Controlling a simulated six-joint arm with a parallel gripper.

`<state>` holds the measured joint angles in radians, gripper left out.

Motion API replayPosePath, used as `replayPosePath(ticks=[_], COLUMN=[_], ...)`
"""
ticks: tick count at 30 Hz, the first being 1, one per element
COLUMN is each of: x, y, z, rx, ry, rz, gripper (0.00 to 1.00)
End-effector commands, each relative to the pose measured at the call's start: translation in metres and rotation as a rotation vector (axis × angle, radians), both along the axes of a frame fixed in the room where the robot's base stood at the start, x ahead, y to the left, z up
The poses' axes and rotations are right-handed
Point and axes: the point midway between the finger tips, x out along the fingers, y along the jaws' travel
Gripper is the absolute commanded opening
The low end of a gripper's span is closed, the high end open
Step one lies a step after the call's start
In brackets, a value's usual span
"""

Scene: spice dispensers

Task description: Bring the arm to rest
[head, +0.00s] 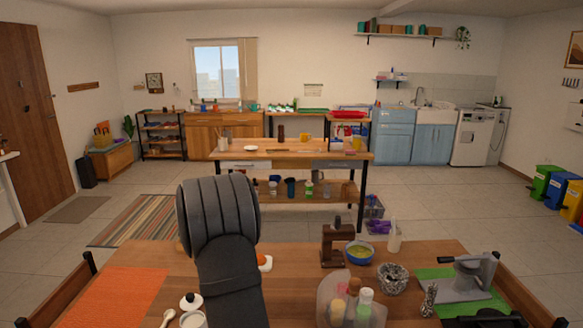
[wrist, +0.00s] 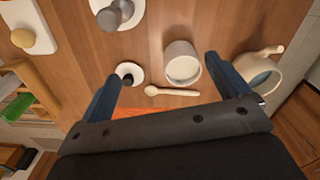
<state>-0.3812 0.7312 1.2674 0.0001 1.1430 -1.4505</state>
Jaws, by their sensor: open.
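My arm (head: 220,225) rises from the near edge of the wooden table in the head view, its dark ribbed link bent over the tabletop. My gripper (wrist: 162,68) shows in the wrist view with its two blue-grey fingers spread wide apart and nothing held between them. Beyond and between the fingers, a white jar (wrist: 182,65) stands open on the table. A white lid with a dark knob (wrist: 130,74) lies to its left, and a pale spoon (wrist: 172,91) lies below it. In the head view my arm hides part of the table, and my gripper's fingers cannot be made out.
An orange mat (head: 125,295) lies at left. A white spouted vessel (wrist: 258,74) is beside the right finger.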

Motion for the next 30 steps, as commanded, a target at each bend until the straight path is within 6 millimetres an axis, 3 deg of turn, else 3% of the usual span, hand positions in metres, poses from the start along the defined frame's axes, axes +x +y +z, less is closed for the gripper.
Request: replayPosePath(ticks=[13, 30], x=[-0.056, -0.05], y=[-0.052, 0.05], z=[0.017, -0.045], rx=[0.0, 0.0], ry=[-0.001, 0.001], rz=[-0.001, 0.003], gripper=[0.93, 0.93])
